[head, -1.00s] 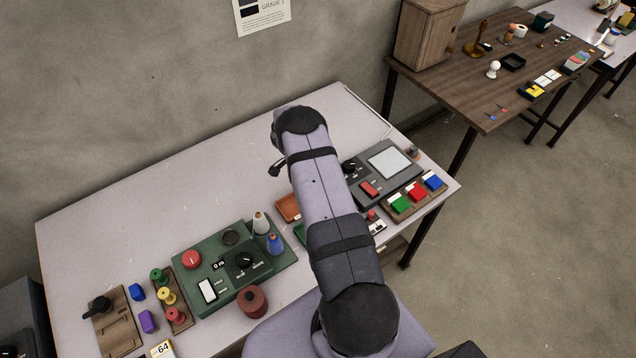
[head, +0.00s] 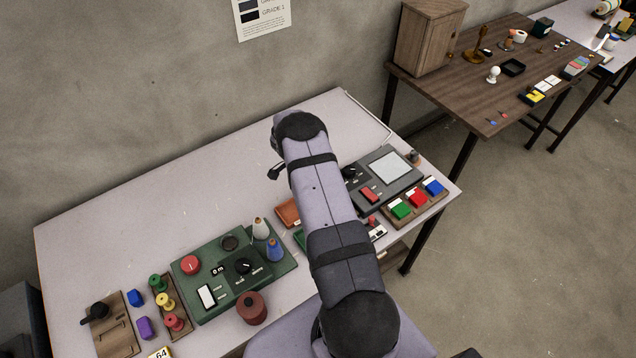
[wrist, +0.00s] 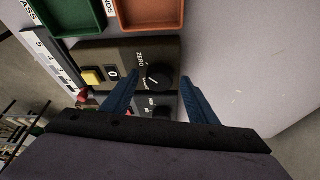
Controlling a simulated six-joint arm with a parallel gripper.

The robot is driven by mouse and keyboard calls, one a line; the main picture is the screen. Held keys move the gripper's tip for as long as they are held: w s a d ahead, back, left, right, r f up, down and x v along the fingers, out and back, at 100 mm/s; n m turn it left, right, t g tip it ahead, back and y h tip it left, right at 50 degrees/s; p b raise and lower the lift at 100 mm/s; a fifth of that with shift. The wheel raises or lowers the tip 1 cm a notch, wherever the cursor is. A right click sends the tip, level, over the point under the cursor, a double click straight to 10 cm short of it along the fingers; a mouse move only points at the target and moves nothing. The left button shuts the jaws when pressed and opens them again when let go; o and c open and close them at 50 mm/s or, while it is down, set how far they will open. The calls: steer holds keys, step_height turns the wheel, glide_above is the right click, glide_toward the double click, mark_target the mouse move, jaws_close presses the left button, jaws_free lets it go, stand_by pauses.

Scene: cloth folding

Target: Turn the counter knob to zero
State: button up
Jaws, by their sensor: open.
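In the wrist view, the black round counter knob (wrist: 158,79) sits on a dark counter box (wrist: 108,52). The word ZERO is printed beside the knob. The knob's pointer direction is too small to read surely. In the head view, my arm hides the gripper and the counter knob.
Green (wrist: 75,14) and orange (wrist: 150,12) trays lie beyond the counter box. A green panel with a knob (head: 236,270), a grey device (head: 385,178) and coloured blocks (head: 417,198) flank my arm on the white table (head: 130,205). The table's back is mostly clear.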

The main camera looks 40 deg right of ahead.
steer(key=shift+a+r, duration=0.1)
steer(key=b+v, duration=0.2)
steer(key=v, duration=0.5)
steer(key=shift+b, duration=0.35)
